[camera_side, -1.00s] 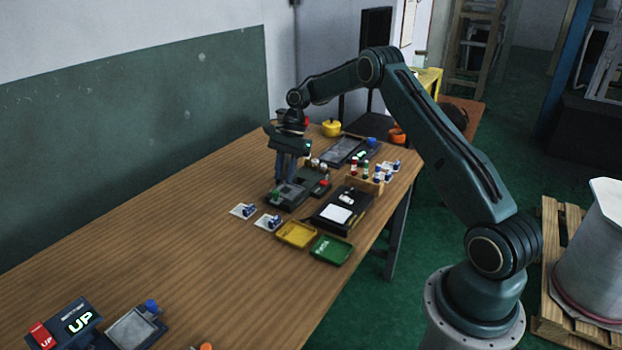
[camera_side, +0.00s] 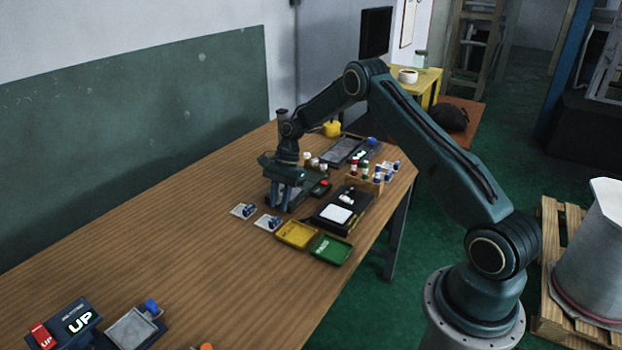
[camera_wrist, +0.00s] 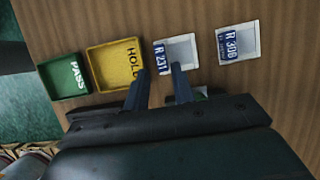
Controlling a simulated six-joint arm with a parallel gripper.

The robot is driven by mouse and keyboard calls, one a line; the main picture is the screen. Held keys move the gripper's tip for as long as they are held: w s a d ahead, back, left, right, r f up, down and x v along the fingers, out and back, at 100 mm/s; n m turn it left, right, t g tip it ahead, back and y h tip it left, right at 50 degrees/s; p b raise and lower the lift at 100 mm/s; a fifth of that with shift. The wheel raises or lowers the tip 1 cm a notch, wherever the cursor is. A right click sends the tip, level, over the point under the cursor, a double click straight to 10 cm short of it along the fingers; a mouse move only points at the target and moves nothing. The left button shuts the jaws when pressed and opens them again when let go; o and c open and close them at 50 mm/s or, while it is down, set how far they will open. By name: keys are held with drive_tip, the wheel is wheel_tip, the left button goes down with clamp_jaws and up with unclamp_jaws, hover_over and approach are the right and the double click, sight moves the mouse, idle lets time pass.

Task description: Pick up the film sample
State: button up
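Two film samples show as pale square cards with blue labels. The one marked R 237 (camera_wrist: 180,50) lies on the table beside the yellow tray, and it also shows in the side view (camera_side: 268,222). The other, which seems to read R 300 (camera_wrist: 238,42), lies farther from the tray and also shows in the side view (camera_side: 243,210). My gripper (camera_wrist: 158,78) is open, its two dark fingers apart with nothing seen between them. Its fingertips are close to the edge of the R 237 card in the wrist view. In the side view my gripper (camera_side: 281,205) is low, hiding most of a dark device.
A yellow HOLD tray (camera_side: 280,240) and a green PASS tray (camera_side: 318,254) stand at the table's front edge. A black device with a white pad (camera_side: 325,222) and a rack of small bottles (camera_side: 368,183) are right of my gripper.

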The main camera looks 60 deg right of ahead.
sight(275, 218)
drive_tip(key=shift+x, duration=2.35)
drive_tip(key=shift+c, duration=0.4)
clamp_jaws()
